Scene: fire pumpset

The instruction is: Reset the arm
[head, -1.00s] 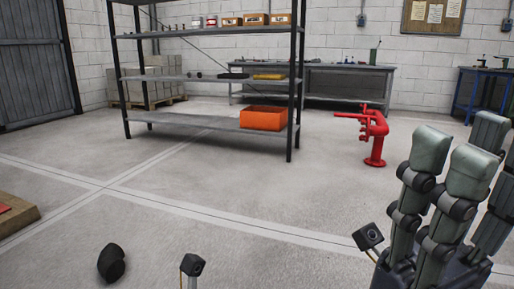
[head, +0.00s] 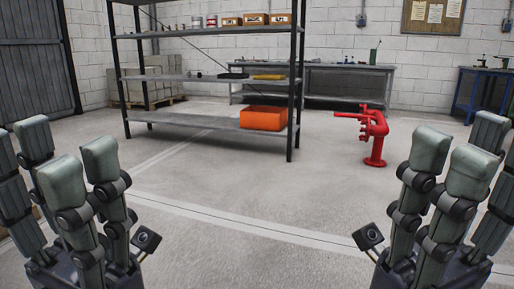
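My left gripper (head: 70,175) is raised at the left side of the head view, its grey-padded fingers pointing up and spread apart. Nothing shows between its fingers. My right gripper (head: 456,165) is raised at the right side in much the same pose, with its fingers apart and nothing between them. A small black camera sits at the inner side of each gripper. Both grippers are clear of the furniture. The lower parts of both arms are cut off by the frame's bottom edge.
A metal shelf rack (head: 205,121) stands ahead, with an orange bin (head: 263,118) on its lowest shelf. A red pipe stand (head: 376,140) is on the floor to its right. Workbenches (head: 350,68) line the back wall. The floor between the grippers is clear.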

